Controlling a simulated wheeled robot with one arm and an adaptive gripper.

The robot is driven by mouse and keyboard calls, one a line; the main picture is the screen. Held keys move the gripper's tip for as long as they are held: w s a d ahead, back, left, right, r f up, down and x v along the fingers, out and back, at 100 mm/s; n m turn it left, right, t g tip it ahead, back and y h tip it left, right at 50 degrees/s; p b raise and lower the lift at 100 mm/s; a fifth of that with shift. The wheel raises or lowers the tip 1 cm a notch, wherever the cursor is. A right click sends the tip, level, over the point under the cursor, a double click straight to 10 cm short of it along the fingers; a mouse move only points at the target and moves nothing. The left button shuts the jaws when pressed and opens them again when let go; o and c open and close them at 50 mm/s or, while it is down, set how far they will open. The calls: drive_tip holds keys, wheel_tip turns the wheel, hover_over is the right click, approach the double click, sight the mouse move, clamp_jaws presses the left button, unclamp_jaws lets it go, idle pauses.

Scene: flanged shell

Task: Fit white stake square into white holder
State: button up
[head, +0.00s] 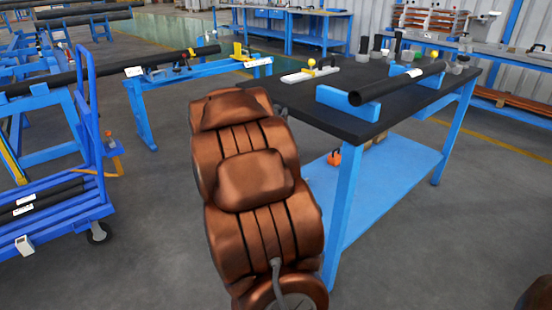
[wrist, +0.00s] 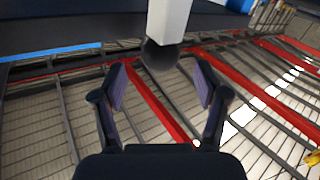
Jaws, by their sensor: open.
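My gripper (wrist: 160,80) shows in the wrist view with its two fingers spread apart and nothing between them. A white square-sided piece with a dark rounded end (wrist: 170,20) hangs in from the top edge, just beyond the fingertips. I cannot tell whether it is the stake or another part. In the head view, a white flat piece with a yellow knob (head: 310,73) lies on the left part of the dark tabletop; I cannot tell for certain that it is the holder. My gripper does not show in the head view, where my copper-coloured arm fills the middle.
The dark-topped workbench (head: 330,110) has blue legs. A black tube (head: 397,84) rests on blue supports (head: 345,102) there, with several small fittings behind. A blue cart (head: 90,190) with tubes stands at left. Grey floor (head: 150,250) is clear between cart and arm.

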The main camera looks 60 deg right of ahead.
sight(274, 113)
drive_tip(key=x, duration=0.2)
drive_tip(key=b+x, duration=0.1)
drive_tip(key=x, duration=0.1)
drive_tip(key=shift+f, duration=0.25)
drive_tip(key=shift+w+d+r, duration=0.1)
drive_tip(key=shift+d, duration=0.15)
clamp_jaws()
idle(0.4)
